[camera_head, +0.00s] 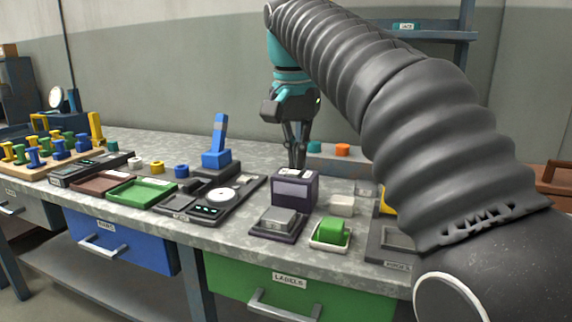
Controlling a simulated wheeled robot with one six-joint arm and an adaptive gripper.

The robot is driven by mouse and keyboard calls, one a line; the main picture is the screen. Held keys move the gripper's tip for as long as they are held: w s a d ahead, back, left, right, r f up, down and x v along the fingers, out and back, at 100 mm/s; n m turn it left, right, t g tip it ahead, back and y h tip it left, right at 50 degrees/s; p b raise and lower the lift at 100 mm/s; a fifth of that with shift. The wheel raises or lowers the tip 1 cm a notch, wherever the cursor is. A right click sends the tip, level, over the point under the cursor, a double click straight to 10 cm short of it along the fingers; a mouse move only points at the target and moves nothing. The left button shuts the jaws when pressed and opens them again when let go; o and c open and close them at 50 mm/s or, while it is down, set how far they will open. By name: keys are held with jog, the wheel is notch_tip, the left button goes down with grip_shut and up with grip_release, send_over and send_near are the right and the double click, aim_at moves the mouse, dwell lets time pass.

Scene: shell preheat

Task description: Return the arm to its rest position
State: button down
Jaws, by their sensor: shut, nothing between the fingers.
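My gripper (295,150) points down over the workbench (255,150). Its fingers are shut with nothing between them. The fingertips show just behind the top of a dark purple box-shaped device (294,190); I cannot tell whether they touch it. My arm, in a ribbed grey sleeve, arches from the lower right up to the top middle and hides part of the bench and wall.
A green block (333,232) sits on a small tray right of the device. A scale (210,206), a blue upright tool (217,145), a green tray (142,191) and a peg board (40,160) crowd the left. A shelf frame (440,37) stands behind my arm.

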jog(key=s+d+f+n+t, duration=0.2)
jog(key=s+d+f, duration=0.5)
jog(key=s+f, duration=0.3)
jog(key=s+d+f+n+t, duration=0.1)
jog(key=s+d+f, duration=0.6)
jog(key=f, duration=0.9)
jog(key=s, duration=0.3)
jog(key=shift+s+n+t+y, duration=0.15)
jog(key=shift+n+t+y, duration=0.15)
jog(key=shift+n+t, duration=0.1)
jog(key=shift+f, duration=0.1)
